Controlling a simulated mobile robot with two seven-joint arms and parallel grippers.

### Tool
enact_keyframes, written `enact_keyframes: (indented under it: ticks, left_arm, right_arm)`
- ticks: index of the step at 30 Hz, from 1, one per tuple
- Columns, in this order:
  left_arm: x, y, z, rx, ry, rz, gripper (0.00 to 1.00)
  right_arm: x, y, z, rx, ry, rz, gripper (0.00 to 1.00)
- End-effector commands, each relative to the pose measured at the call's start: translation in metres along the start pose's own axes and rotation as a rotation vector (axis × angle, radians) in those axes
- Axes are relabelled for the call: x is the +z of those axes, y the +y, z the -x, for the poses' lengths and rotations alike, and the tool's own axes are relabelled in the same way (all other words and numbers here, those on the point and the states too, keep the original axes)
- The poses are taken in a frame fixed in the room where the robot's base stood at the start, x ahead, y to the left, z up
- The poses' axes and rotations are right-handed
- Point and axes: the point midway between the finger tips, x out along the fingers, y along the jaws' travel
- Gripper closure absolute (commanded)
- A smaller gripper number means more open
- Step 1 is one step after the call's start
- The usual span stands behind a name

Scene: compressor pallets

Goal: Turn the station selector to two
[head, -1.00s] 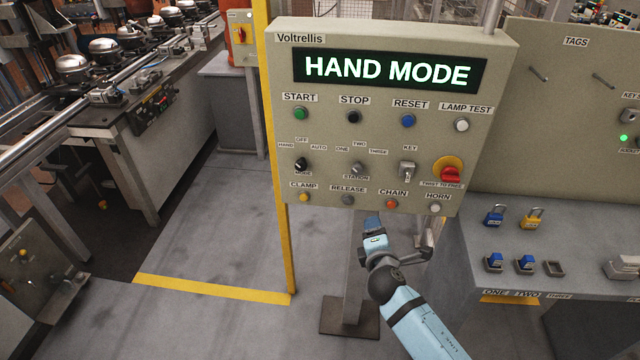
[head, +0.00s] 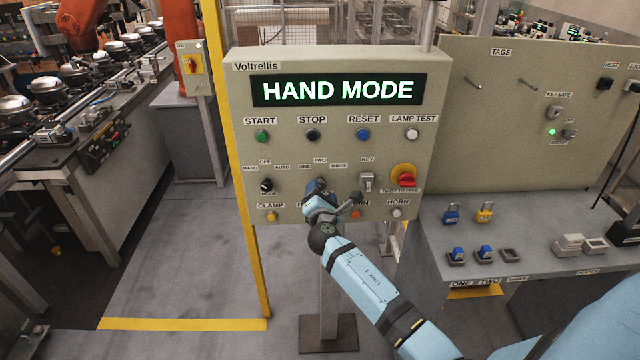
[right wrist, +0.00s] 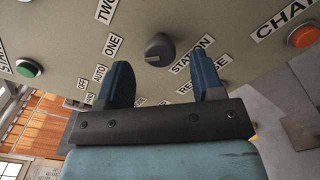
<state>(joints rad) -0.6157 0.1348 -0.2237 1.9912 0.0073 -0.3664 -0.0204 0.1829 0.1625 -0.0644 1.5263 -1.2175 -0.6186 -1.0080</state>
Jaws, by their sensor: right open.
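The station selector is a small dark grey knob on the panel; in the right wrist view the selector (right wrist: 160,50) sits beyond and between the fingertips, near the labels ONE, TWO and STATION. In the head view my right gripper (head: 318,186) is in front of the selector's place and mostly hides the knob. In the right wrist view the right gripper (right wrist: 165,82) is open, with its two blue fingers apart and nothing between them. The panel (head: 240,110) has a display (head: 338,90) reading HAND MODE. Which number the knob points to I cannot tell. My left gripper is not in view.
The mode knob (head: 266,186) is left of the selector and the key switch (head: 367,182) is right of it. A red stop knob (head: 406,180) is further right. Clamp (head: 271,216) and horn (head: 396,213) buttons sit below. A bench (head: 440,235) with padlocks stands at right.

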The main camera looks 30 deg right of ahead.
Motion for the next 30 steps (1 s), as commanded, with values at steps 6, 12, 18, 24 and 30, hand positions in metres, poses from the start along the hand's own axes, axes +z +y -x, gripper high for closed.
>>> enact_keyframes:
  ticks: [6, 12, 18, 24, 30]
  left_arm:
    - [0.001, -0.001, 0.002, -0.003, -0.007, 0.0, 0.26]
    - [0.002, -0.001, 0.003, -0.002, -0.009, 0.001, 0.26]
    - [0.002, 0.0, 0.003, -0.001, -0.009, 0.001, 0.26]
    - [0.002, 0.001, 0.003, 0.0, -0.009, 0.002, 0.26]
    - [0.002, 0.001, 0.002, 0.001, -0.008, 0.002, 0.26]
  right_arm:
    - [0.0, 0.0, -0.03, 0.0, 0.001, -0.001, 0.39]
    - [0.0, 0.0, -0.038, 0.0, 0.001, -0.001, 0.39]
    - [0.0, 0.0, -0.039, 0.0, 0.001, -0.001, 0.39]
    - [0.0, 0.0, -0.038, 0.0, 0.001, -0.001, 0.8]
    - [-0.001, -0.001, -0.038, 0.0, 0.001, -0.005, 0.88]
